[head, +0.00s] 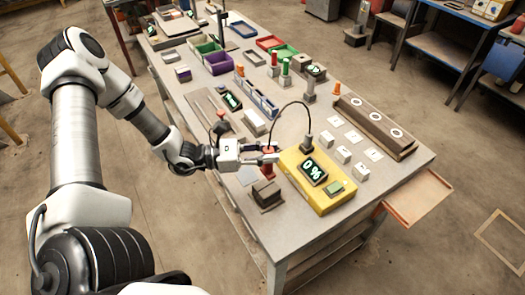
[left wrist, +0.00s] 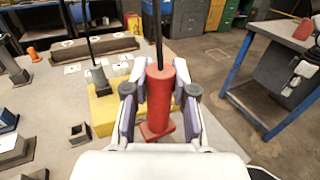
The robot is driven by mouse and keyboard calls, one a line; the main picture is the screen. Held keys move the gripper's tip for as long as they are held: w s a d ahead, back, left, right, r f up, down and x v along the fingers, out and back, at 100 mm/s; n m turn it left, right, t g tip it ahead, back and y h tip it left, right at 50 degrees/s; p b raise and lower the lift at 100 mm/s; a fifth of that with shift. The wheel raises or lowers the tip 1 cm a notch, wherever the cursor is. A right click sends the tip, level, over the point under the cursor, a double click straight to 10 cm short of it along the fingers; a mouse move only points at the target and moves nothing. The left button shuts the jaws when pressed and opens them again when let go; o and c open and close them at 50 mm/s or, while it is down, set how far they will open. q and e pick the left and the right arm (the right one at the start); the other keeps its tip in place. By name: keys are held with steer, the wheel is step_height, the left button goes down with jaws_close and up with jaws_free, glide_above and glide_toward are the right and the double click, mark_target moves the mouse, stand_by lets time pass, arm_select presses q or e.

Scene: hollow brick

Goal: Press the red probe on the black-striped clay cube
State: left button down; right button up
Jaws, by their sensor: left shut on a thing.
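My left gripper (head: 272,153) is shut on the red probe (head: 268,168). In the left wrist view the probe (left wrist: 160,92) stands roughly upright between the two fingers, with a wider red foot below. Whether that foot touches the table is unclear. A black cable arcs from the probe to the yellow meter (head: 309,194), whose display (head: 312,171) reads 0 %. Several small pale cubes (head: 343,153) sit right of the meter. No black stripes can be made out on them at this size. My right gripper is not in view.
A long brown rack (head: 375,127) with white rings lies behind the pale cubes. Green and red posts (head: 285,77), trays and bins fill the table's far part. The front right corner is mostly clear.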

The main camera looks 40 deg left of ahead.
mark_target(266, 173)
arm_select(q)
steer(key=shift+w+d+r+p, duration=0.2)
steer(key=shift+w+r, duration=0.05)
steer(key=shift+r, duration=0.2)
steer(key=shift+w+d+r+p, duration=0.15)
steer(key=shift+w+r+p, duration=0.1)
steer(key=shift+r, duration=0.2)
steer(key=shift+s+r+g, duration=0.15)
steer(key=shift+s+g, duration=0.1)
steer(key=shift+g, duration=0.05)
steer(key=f+b, duration=0.2)
steer(key=f, duration=0.1)
steer(key=f+b, duration=0.1)
steer(key=f, duration=0.1)
steer(key=shift+s+a+b, duration=0.15)
steer(key=shift+s+b, duration=0.25)
steer(key=shift+s+f, duration=0.1)
steer(key=shift+f, duration=0.3)
steer(key=shift+s+a+b, duration=0.3)
steer(key=shift+s, duration=0.05)
steer(key=shift+w+d, duration=0.1)
steer(key=shift+w, duration=0.05)
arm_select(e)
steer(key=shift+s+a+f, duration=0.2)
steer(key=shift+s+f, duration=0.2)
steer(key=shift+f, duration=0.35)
